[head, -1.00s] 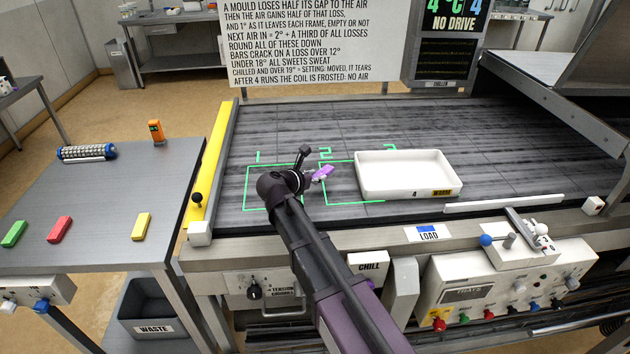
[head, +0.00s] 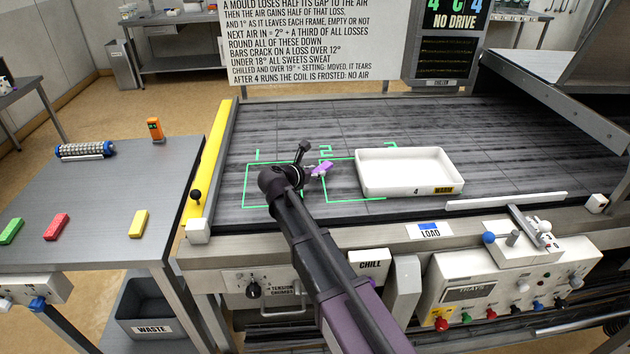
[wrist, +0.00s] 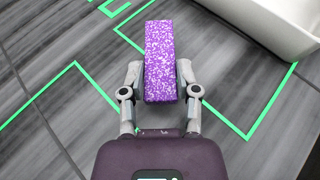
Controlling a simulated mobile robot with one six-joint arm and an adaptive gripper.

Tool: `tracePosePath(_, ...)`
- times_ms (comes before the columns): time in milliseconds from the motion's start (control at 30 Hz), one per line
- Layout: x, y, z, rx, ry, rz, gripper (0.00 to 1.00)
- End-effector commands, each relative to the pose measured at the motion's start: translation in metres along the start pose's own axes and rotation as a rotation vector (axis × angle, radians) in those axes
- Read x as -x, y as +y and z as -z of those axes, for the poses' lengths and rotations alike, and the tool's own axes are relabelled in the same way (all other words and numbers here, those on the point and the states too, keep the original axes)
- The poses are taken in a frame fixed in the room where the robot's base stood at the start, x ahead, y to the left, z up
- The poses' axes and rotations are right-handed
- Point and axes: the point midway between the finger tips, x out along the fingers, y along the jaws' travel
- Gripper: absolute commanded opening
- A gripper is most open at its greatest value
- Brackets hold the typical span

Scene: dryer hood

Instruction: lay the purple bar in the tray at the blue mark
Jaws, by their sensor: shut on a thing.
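The speckled purple bar (wrist: 160,55) is gripped between both fingers of my gripper (wrist: 160,85) in the wrist view. In the head view the purple bar (head: 321,168) shows small beyond my gripper (head: 304,175), left of the tray. A blue patch shows on the LOAD label (head: 428,231) at the belt's front edge.
Green outlines numbered 1, 2 and 3 mark the belt. Green (head: 11,230), red (head: 56,226) and yellow (head: 138,223) bars lie on the left table. A white rail (head: 505,201) lies right of the tray. A sloped metal hood (head: 570,85) overhangs the right.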

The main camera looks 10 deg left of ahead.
Motion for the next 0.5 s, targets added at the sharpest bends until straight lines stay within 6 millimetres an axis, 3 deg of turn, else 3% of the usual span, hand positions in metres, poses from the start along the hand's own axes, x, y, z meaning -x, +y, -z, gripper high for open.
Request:
tracePosePath(167, -0.0065, -0.0002, 0.0158, 0.000, 0.000, 0.000, 0.00)
tracePosePath(500, -0.0072, -0.0004, 0.0172, 0.000, 0.000, 0.001, 0.00)
